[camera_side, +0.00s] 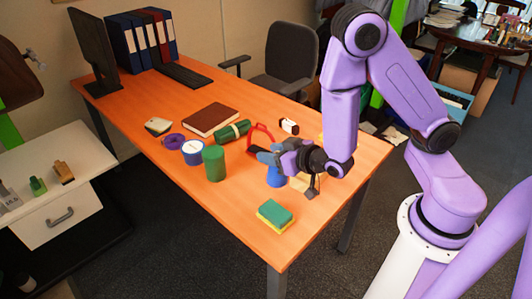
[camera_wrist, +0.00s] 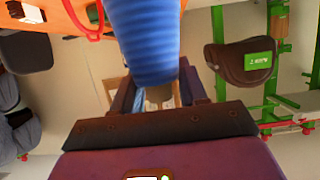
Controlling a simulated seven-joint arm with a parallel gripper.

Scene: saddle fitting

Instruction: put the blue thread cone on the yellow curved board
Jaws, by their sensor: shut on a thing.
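The blue thread cone (camera_wrist: 150,40) fills the upper middle of the wrist view, ribbed and between my fingers. In the side view a blue part of it (camera_side: 275,179) shows just below my gripper (camera_side: 268,157), near the right part of the orange table. My gripper is shut on the cone; it also shows in the wrist view (camera_wrist: 158,88). A small pale yellow piece (camera_side: 298,183) shows beside and partly behind my gripper in the side view. I cannot tell whether it is the yellow curved board, as my arm hides most of that spot.
A green-and-yellow sponge (camera_side: 274,215) lies near the table's front edge. A green cylinder (camera_side: 214,163), a blue-and-white tin (camera_side: 193,152), a red-handled item (camera_side: 262,136) and a brown book (camera_side: 213,119) stand to the left and behind. The table's front left is clear.

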